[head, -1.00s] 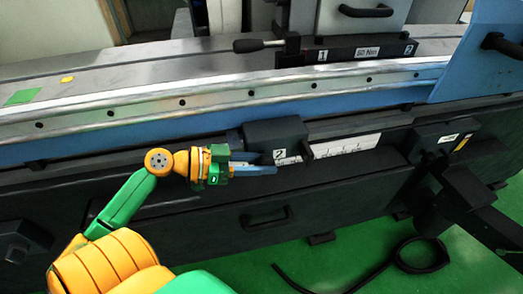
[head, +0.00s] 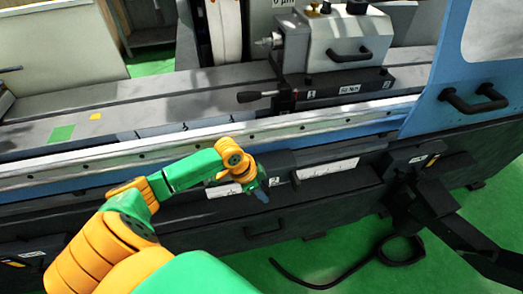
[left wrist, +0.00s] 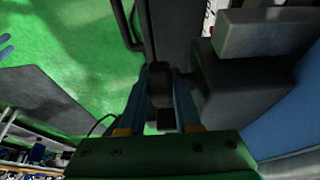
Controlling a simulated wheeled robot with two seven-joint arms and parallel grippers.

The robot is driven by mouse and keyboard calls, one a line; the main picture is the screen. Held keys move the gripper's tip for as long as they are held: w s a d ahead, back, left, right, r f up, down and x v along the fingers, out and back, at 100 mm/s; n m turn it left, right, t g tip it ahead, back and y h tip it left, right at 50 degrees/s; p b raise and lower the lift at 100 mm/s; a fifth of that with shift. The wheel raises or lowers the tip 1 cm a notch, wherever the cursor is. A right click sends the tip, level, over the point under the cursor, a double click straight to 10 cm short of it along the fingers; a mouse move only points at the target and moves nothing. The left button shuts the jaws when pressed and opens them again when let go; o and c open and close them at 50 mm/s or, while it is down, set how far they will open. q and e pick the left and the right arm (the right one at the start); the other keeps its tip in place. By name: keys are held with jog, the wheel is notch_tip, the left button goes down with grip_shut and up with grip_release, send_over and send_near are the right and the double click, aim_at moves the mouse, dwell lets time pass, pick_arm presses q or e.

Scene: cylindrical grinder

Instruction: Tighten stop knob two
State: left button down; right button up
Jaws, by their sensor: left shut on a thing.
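The dark stop block with a small white label (head: 274,181) sits on the machine's front, below the silver rail. My left gripper (head: 260,190) is in front of its left part, fingers pointing down in the head view. In the left wrist view, the blue fingers of my left gripper (left wrist: 160,108) are on both sides of a dark round knob (left wrist: 160,85), shut on it. The stop block (left wrist: 235,90) is right beside the knob there. In the head view the knob is hidden by the gripper. Two blue tips at the wrist view's left edge may be my right gripper (left wrist: 5,45).
A black lever (head: 255,96) sticks out from the dark base on the table above. A blue guard with a black handle (head: 474,100) stands at the right. A drawer handle (head: 262,228) is below the gripper. A black hose (head: 330,284) lies on the green floor.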

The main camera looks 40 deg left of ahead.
pick_arm(q)
jog(key=shift+g+y+p, duration=0.7)
jog(key=shift+g+p, duration=0.05)
jog(key=shift+g, duration=0.05)
jog(key=shift+s+f+g+y+p, duration=0.1)
jog(key=shift+f+g+y+p, duration=0.15)
jog(key=shift+g+y+p, duration=0.3)
jog(key=shift+g, duration=0.25)
jog(key=shift+f, duration=0.1)
jog(key=c, duration=0.9)
grip_release()
